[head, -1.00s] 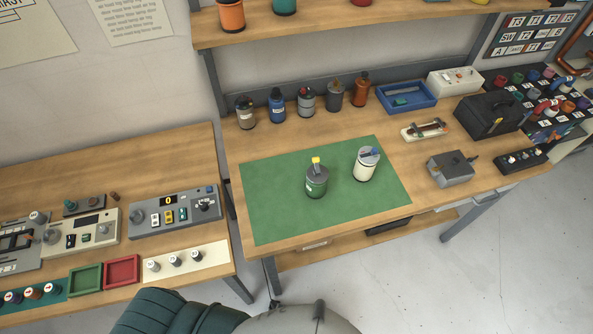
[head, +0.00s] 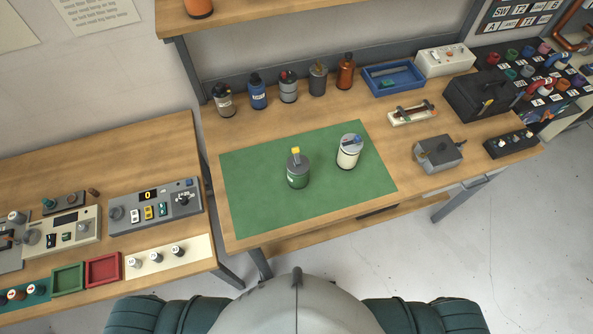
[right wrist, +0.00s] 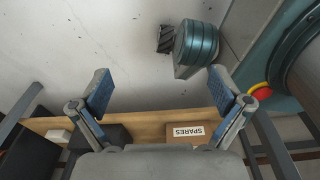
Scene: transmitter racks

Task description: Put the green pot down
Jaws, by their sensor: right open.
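The green pot (head: 298,172) stands upright on the green mat (head: 250,205) on the bench, with a grey top and a yellow piece on it. A white pot (head: 348,152) with a grey top and a blue piece stands on the mat just to its right, apart from it. My right gripper (right wrist: 160,95) is open in the right wrist view, with nothing between its fingers and neither pot in that view. No gripper shows in the head view.
Several bottles (head: 258,92) line the bench's back edge. A blue tray (head: 393,78), a grey box (head: 438,153) and a black case (head: 482,97) stand to the right. A side table (head: 120,165) holds control panels. A box labelled SPARES (right wrist: 188,132) shows in the right wrist view.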

